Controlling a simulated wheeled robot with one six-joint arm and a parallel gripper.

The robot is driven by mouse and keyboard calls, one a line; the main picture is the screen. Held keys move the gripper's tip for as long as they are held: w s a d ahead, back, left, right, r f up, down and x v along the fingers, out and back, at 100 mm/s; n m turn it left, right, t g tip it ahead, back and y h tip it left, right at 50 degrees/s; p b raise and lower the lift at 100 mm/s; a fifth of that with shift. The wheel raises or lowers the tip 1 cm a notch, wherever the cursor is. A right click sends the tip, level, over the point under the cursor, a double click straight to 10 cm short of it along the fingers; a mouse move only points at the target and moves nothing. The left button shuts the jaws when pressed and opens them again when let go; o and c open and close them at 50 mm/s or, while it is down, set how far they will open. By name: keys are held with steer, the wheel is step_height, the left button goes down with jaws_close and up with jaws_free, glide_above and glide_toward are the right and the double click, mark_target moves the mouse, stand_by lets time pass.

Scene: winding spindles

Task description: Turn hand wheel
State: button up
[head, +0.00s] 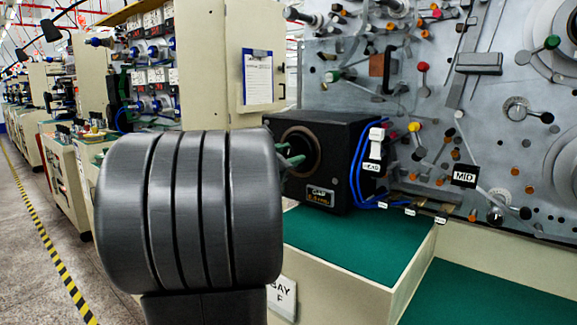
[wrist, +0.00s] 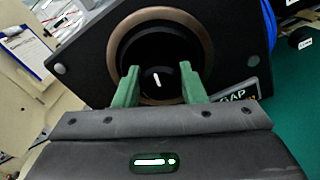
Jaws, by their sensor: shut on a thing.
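The hand wheel is a round black knob with a short white mark (wrist: 157,80), seen in the wrist view inside a brown ring on a black box. The black box (head: 342,150) stands on the green bench top in the head view, with a label plate on its front. My gripper (wrist: 160,84) has green fingers, one on each side of the knob, shut on it. The white mark tilts slightly from upright. In the head view the fingertips (head: 292,158) reach the box's round opening, and my dark arm hides much of the knob.
Blue cables (head: 357,170) run down the box's right side. A grey panel (head: 440,110) with many coloured levers stands to the right. A clipboard (head: 258,78) hangs on the cream cabinet behind. The green bench top (head: 350,240) in front of the box is clear.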

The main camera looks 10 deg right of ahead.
steer(key=m+b, duration=0.2)
steer(key=b, duration=0.1)
steer(key=m+b, duration=0.2)
steer(key=b, duration=0.1)
steer(key=shift+f+m, duration=0.3)
steer(key=shift+f, duration=0.1)
steer(key=m+b, duration=0.4)
steer(key=b, duration=0.1)
steer(key=shift+m, duration=0.3)
steer(key=m+b, duration=0.5)
steer(key=shift+f+b, duration=0.1)
steer(key=shift+b, duration=0.3)
steer(key=shift+m+b, duration=1.35)
steer(key=shift+m, duration=0.65)
steer(key=o, duration=1)
steer(key=shift+r, duration=0.2)
steer(key=shift+s, duration=0.1)
